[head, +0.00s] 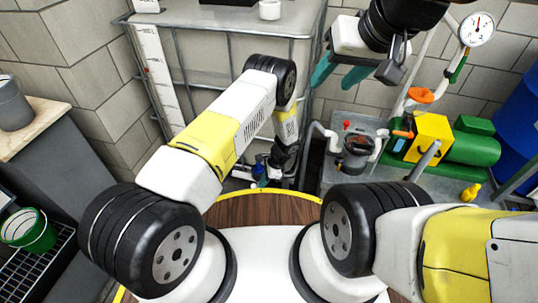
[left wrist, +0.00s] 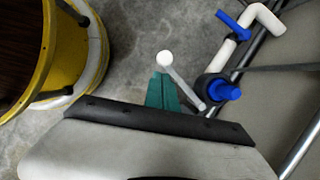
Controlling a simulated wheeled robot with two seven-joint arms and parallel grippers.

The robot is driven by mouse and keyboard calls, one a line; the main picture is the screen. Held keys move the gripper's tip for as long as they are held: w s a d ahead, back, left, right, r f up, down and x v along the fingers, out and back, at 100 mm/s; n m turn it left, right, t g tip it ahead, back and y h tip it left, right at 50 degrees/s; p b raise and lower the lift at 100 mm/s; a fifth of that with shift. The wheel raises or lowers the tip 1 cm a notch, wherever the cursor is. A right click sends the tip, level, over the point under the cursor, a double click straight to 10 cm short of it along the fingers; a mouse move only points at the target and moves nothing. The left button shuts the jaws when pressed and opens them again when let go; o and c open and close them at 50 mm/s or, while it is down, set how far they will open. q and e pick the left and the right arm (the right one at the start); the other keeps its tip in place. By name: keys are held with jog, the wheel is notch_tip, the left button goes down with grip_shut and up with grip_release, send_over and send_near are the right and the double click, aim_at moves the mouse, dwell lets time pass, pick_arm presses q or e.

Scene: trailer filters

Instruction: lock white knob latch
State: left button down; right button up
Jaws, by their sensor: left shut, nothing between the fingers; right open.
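The white knob (left wrist: 165,58) shows in the left wrist view as a round white ball on a pale rod, which slants down right toward a blue cap (left wrist: 228,92). My left gripper (left wrist: 163,78) has its teal fingers closed together, with their tips just below the ball in the picture. Nothing is between them, and I cannot tell whether they touch the knob or the rod. In the head view the left wrist hangs down in front of the caged tank, and its fingers are hard to make out. My right gripper (head: 340,76) is open and empty at the upper right.
A blue valve handle (left wrist: 233,24) on white pipe lies beside metal tubing. The caged tank (head: 215,70) stands behind the left arm. A green pump (head: 470,145), a dark filter pot (head: 357,147) and a gauge (head: 477,29) are at right. A green bucket (head: 28,230) is at left.

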pick_arm(q)
jog(key=shift+a, duration=0.3)
